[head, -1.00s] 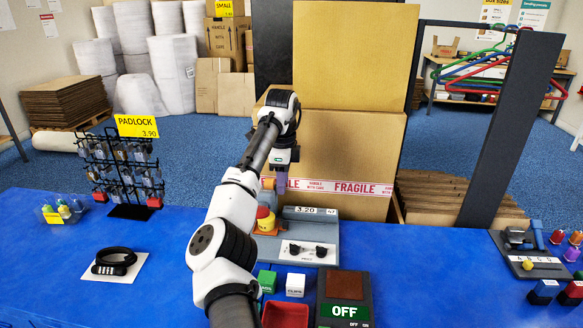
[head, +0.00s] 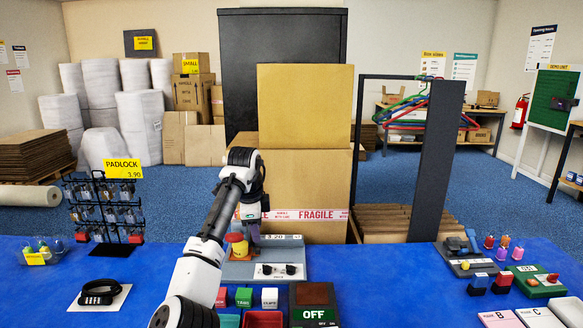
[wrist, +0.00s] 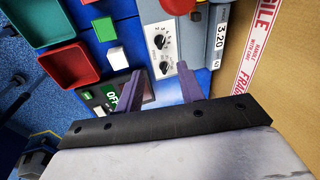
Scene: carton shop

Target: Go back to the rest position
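My gripper (wrist: 174,86) shows in the wrist view with its two purple fingers apart and nothing between them. In the head view my arm reaches forward over the blue counter (head: 180,268). A yellow and red object (head: 237,245) stands just left of the gripper on an orange base; my arm hides part of this area.
Behind the scale stands a tall carton stack with FRAGILE tape (head: 310,180). A padlock rack (head: 103,205) and a black coiled lock (head: 101,291) are at left. An OFF panel (head: 314,297), green and white blocks and red tray (head: 262,319) lie in front. A dark post (head: 437,165) rises right.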

